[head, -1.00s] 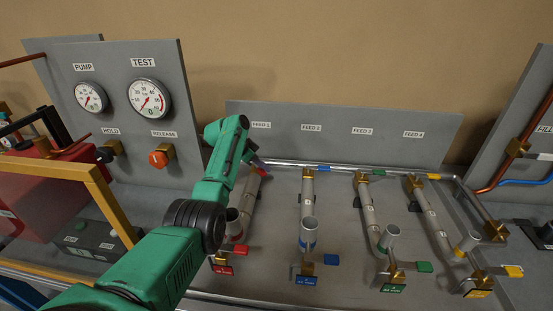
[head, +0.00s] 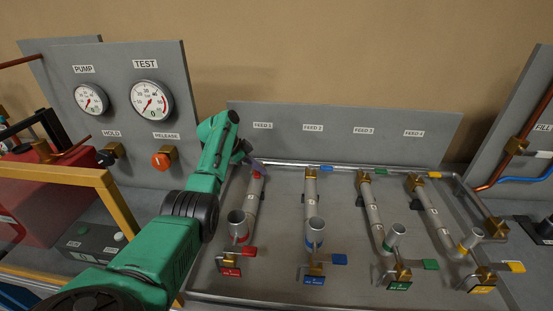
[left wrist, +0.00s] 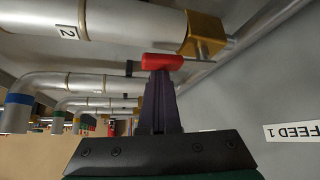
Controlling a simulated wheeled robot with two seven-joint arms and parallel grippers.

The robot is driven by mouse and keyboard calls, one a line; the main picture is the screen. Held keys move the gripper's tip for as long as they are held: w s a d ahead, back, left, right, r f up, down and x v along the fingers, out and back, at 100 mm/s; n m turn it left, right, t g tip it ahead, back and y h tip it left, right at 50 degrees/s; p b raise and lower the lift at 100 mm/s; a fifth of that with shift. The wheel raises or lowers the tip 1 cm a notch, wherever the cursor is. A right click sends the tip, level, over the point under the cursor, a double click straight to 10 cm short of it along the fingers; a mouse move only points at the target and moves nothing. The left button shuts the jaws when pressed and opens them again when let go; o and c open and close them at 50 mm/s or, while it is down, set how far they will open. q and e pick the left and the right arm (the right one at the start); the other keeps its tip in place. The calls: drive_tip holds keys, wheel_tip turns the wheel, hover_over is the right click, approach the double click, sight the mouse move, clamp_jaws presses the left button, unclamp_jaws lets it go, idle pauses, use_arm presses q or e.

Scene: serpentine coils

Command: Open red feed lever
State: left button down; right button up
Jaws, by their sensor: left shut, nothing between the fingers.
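The red feed lever (head: 258,174) is at the top of the leftmost pipe, below the FEED 1 label. My left gripper (head: 255,163) reaches it from behind and left, with fingers shut and nothing between them. In the left wrist view the red lever handle (left wrist: 162,61) lies across the tips of my shut fingers (left wrist: 160,73), at or very near contact. Its arm runs to a brass valve body (left wrist: 203,33) on the pipe. My right gripper is not in view.
A second red lever (head: 243,251) sits at the lower end of the same pipe. Blue (head: 327,169), green (head: 379,172) and yellow (head: 433,175) feed levers stand to the right. The FEED backboard (head: 340,145) rises close behind. A gauge panel (head: 118,110) stands left.

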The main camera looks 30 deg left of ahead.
use_arm(q)
drive_tip(key=shift+s+a, duration=0.2)
drive_tip(key=shift+a, duration=0.05)
idle(0.6)
